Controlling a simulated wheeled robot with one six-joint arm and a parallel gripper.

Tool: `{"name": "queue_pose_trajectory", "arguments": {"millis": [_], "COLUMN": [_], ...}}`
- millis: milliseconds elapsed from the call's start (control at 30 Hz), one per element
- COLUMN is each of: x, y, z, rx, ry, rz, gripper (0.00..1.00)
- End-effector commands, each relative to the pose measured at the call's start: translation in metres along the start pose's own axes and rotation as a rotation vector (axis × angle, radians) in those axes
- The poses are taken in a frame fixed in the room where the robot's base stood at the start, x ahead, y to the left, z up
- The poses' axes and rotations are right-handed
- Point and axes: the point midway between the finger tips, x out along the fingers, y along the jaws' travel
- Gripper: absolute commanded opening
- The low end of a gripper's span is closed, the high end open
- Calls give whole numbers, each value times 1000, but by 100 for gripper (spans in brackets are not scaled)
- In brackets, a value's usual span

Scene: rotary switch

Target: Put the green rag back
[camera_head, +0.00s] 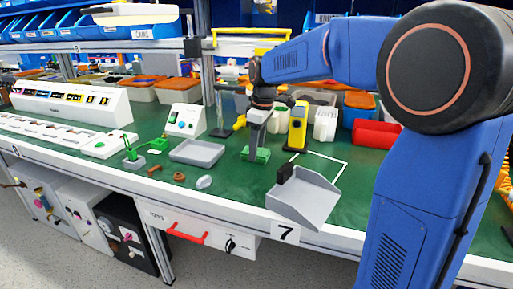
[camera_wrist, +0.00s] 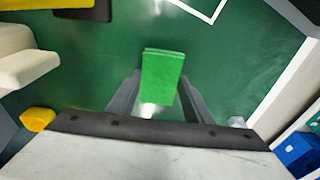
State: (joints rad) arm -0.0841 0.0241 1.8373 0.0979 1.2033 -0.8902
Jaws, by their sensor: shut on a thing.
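The green rag (camera_head: 260,155) is a small bright green block-like piece held at the tip of my gripper (camera_head: 257,146). In the wrist view the rag (camera_wrist: 163,72) sits between the two grey fingers of my gripper (camera_wrist: 160,92), which are shut on it. The rag is low, at or just above the green work mat; I cannot tell whether it touches. A white outlined rectangle (camera_head: 343,169) is marked on the mat to the right of my gripper; part of a white outline (camera_wrist: 212,20) also shows at the top of the wrist view.
A grey dustpan (camera_head: 308,201) lies at the front edge by the label 7. A shallow grey tray (camera_head: 197,152) is left of my gripper. A yellow device (camera_head: 297,127) stands just right of it. A red bin (camera_head: 377,134) is at the right. The mat inside the outline looks bare.

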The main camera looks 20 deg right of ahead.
Motion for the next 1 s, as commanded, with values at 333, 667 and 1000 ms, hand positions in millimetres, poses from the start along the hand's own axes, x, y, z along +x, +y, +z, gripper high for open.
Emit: {"name": "queue_pose_trajectory", "arguments": {"millis": [333,667,1000], "x": [3,2,-35], "y": [0,0,0], "z": [0,0,-1], "rx": [0,0,0], "ry": [0,1,3], "rz": [1,1,4], "gripper": [53,65,65]}}
